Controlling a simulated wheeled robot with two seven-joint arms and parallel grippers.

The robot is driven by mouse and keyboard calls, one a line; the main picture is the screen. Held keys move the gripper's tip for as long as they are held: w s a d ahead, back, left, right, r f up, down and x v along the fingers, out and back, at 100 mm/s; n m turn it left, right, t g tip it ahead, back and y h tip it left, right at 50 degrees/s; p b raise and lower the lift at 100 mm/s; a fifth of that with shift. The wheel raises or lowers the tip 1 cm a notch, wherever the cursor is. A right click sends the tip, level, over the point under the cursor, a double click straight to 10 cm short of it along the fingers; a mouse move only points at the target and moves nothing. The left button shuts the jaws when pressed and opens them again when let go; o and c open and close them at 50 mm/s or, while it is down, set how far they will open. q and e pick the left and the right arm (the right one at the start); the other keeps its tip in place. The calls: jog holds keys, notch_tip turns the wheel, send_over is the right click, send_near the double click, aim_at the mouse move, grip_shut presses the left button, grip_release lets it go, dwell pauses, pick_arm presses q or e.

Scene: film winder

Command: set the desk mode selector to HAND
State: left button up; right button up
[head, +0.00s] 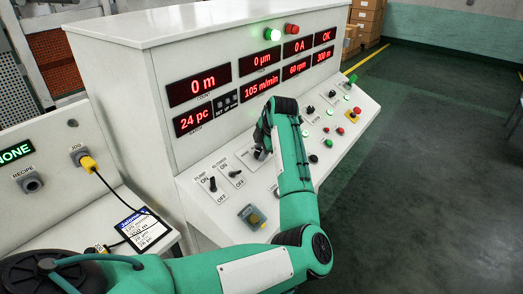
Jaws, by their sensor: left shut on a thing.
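My left gripper (262,150) reaches down onto the sloped white control desk (225,226), right of the two toggle switches. It is shut on what appears to be the desk mode selector, at a pale label plate (246,159). The knob itself is hidden by the fingers and wrist. Its lettering and the position it points to cannot be read. My right gripper is not in view.
Two ON/OFF toggles (212,184) (236,173) sit left of the gripper. Buttons and knobs, including a red emergency button (354,115), lie right of my forearm. Red displays (199,86) stand behind.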

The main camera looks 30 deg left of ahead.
pick_arm(q)
jog(key=o, duration=1)
jog(key=b+v, duration=0.4)
jog(key=v, duration=1)
